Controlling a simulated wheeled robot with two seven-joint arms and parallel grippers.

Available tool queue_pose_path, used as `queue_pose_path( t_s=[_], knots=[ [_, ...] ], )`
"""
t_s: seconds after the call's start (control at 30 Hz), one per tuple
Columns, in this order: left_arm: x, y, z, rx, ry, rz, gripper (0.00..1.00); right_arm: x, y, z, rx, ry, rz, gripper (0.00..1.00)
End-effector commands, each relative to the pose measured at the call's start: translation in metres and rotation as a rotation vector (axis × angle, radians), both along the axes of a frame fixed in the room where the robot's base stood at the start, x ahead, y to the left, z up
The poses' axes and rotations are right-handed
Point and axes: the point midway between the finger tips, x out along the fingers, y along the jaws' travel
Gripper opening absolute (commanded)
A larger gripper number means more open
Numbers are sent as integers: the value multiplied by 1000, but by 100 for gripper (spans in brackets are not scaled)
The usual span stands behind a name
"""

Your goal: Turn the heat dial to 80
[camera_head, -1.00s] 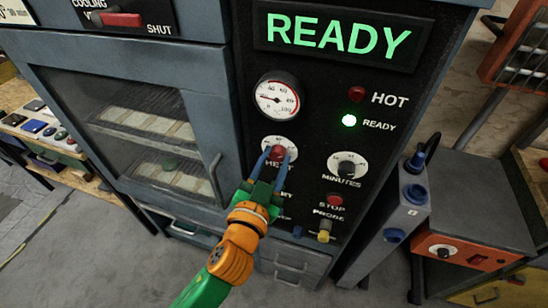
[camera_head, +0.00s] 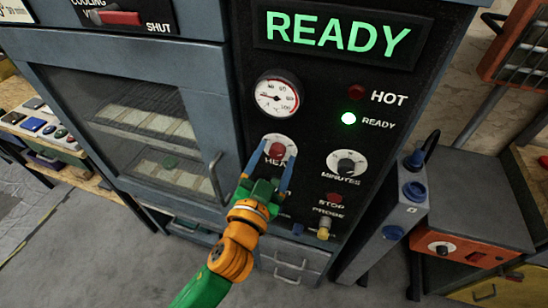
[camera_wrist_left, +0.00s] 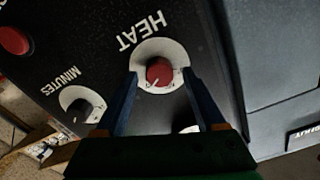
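The heat dial (camera_head: 278,150) is a red knob on a white round scale, on the black control panel below the gauge. It also shows in the left wrist view (camera_wrist_left: 159,72), under the word HEAT, with a pale pointer mark on the knob. The scale numbers are too small to read. My left gripper (camera_head: 272,160) is open, its two blue fingers spread to either side of the dial. In the left wrist view the fingers (camera_wrist_left: 163,85) stand apart with the knob between and just beyond their tips, seemingly not touching it. My right gripper is not in view.
The minutes dial (camera_head: 347,164) is to the right, the stop button (camera_head: 335,199) below it. The gauge (camera_head: 277,97) is above the heat dial. A green READY lamp (camera_head: 348,119) is lit. The oven door handle (camera_head: 217,180) stands out left of the gripper.

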Motion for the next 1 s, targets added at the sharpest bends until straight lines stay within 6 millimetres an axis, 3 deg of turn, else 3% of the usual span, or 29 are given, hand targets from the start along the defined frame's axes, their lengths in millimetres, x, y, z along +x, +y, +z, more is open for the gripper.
queue_pose_path(
  t_s=[0.13,0.4,0.5,0.9,0.97,1.0],
  knots=[
    [-7,2,-2,-1,2,-1,72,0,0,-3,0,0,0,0],
    [-58,18,-4,-1,2,-1,72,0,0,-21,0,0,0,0],
    [-66,21,-2,1,2,0,72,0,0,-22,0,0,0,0],
    [-67,22,0,0,0,0,72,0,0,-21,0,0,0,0],
    [-66,21,-7,9,13,0,72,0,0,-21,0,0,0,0],
    [-63,21,-19,25,39,-1,72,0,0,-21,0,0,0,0]
  ],
)
